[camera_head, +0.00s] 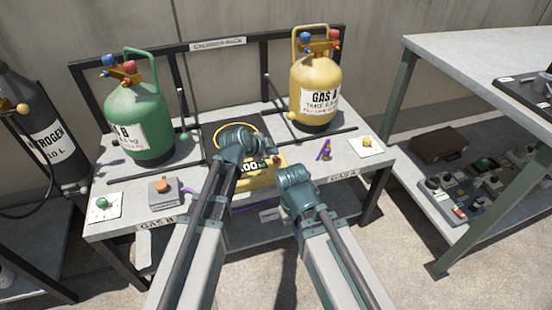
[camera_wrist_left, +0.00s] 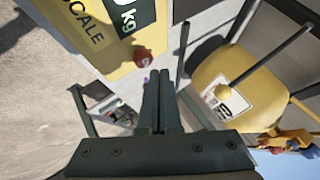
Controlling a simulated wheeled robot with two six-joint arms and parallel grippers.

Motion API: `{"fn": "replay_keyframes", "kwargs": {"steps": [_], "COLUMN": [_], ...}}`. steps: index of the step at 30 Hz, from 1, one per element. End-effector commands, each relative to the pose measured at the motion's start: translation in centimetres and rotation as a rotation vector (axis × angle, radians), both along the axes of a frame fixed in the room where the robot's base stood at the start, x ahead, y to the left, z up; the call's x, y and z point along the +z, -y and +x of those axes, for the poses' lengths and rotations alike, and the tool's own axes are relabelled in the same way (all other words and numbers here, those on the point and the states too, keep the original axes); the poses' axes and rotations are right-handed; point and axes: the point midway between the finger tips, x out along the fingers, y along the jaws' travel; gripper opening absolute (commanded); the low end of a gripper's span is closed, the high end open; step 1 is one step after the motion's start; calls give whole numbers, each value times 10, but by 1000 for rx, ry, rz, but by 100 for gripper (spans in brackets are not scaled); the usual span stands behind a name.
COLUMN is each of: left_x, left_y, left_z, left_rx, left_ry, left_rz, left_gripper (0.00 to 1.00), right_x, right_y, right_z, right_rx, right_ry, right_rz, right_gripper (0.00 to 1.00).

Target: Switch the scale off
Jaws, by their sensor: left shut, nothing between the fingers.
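The yellow scale (camera_head: 268,176) sits at the middle of the grey bench's front edge, partly hidden by my arms. Its display shows lit digits ending in .00. In the left wrist view its front (camera_wrist_left: 85,35) carries the word SCALE and a dark green kg display (camera_wrist_left: 137,14). A round red button (camera_wrist_left: 142,60) sits at its edge, below the display in that picture. My left gripper (camera_wrist_left: 160,76) is shut and empty, its tips just right of the button in the picture; I see no clear contact. My right wrist shows right of the scale; its fingers are hidden.
A green cylinder (camera_head: 138,115) stands left and a yellow cylinder (camera_head: 316,85) right, against a black rack (camera_head: 225,45). A small grey box with an orange knob (camera_head: 163,193) and a purple tool (camera_head: 324,150) lie on the bench. A shelved table (camera_head: 475,60) stands at right.

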Motion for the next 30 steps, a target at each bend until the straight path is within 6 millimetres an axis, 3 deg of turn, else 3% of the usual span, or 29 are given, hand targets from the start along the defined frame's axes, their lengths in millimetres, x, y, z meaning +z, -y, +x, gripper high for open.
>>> {"fn": "replay_keyframes", "kwargs": {"steps": [30], "left_x": [-10], "left_y": [0], "left_z": [0], "left_rx": [0], "left_ry": [0], "left_rz": [0], "left_gripper": [0], "right_x": [-10], "right_y": [0], "right_z": [0], "right_rx": [0], "right_ry": [0], "right_rz": [0], "right_gripper": [0]}}
